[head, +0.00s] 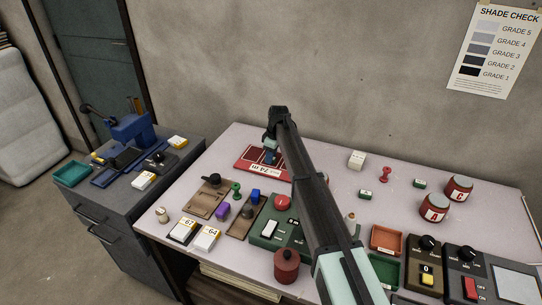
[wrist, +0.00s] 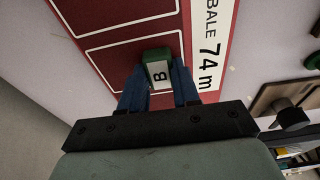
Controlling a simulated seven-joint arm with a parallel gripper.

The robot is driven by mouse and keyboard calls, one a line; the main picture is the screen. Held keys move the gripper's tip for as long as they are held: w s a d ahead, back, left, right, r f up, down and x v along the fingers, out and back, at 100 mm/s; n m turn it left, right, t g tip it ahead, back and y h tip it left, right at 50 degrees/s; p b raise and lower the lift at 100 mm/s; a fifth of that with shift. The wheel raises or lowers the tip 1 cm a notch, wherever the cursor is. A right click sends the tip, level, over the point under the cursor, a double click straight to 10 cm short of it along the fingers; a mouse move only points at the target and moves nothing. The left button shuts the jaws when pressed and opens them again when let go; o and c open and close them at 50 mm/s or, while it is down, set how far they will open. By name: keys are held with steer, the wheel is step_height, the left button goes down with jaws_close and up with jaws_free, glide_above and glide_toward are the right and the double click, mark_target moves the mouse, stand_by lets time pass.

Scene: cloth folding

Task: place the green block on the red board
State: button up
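The red board (head: 243,164) lies at the back left of the table, marked with white-lined boxes and a white label strip reading BALE 74 m. It fills the upper part of the wrist view (wrist: 118,60). A green block (wrist: 156,55) with a white face lettered B is between the blue fingers of my gripper (wrist: 158,77), which are closed against its sides. In the head view my gripper (head: 269,158) points down over the board, and the block is hidden. I cannot tell whether the block touches the board.
Two small green blocks with white labels, one near (head: 366,193) and one farther right (head: 420,183), lie right of my arm. Red weights (head: 434,208), a red pawn (head: 386,173) and a white block (head: 357,159) stand nearby. Brown plates (head: 210,198) are in front of the board.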

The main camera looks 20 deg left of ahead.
mark_target(275, 159)
steer(key=o, duration=0.4)
steer(key=shift+o, duration=0.2)
step_height(275, 159, up, 12)
steer(key=d, duration=0.1)
steer(key=shift+d, duration=0.4)
steer(key=shift+r, duration=0.1)
